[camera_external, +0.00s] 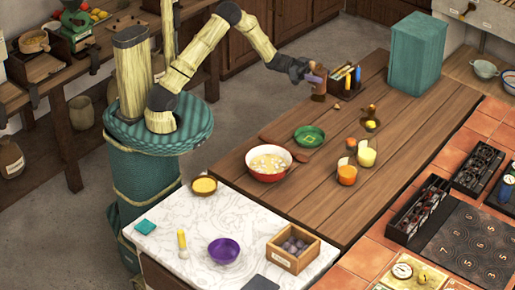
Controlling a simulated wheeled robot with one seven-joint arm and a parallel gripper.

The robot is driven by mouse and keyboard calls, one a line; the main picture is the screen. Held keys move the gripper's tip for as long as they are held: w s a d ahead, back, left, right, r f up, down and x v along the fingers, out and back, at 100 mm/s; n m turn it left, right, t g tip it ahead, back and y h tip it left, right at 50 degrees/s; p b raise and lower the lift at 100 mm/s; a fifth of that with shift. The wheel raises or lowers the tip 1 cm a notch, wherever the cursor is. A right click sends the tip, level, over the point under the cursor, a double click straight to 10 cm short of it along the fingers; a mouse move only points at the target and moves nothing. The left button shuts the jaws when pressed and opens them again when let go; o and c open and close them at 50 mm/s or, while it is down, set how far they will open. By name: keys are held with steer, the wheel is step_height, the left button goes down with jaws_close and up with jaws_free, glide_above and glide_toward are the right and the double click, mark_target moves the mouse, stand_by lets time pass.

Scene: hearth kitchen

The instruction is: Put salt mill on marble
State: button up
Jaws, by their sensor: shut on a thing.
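My gripper (314,77) is above the far left part of the wooden table, shut on a small brown upright thing that I take to be the salt mill (319,88). The jaws hide part of it, and I cannot tell whether its base touches the table. The white marble top (190,218) is at the lower left, joined to the near end of the wooden table and well away from my gripper.
A red-rimmed bowl (269,177), a green dish (309,136) and orange and yellow candles stand on the wood. A dark caddy (345,93) is beside my gripper.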

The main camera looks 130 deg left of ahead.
steer(key=w+d+r+m+h, duration=0.1)
steer(key=w+d+m+h, duration=0.15)
steer(key=w+d, duration=0.95)
steer(key=w+d+m+h, duration=0.3)
steer(key=w+d, duration=0.5)
steer(key=d, duration=0.8)
steer(key=s+d+m+g+h, duration=0.2)
steer(key=d+h, duration=0.6)
steer(key=d, duration=2.6)
steer(key=shift+f+m+g, duration=0.3)
steer(key=shift+m+g, duration=0.3)
steer(key=shift+m, duration=0.05)
steer(key=shift+f+b, duration=0.35)
steer(key=shift+f, duration=2.55)
steer(key=shift+f, duration=2.1)
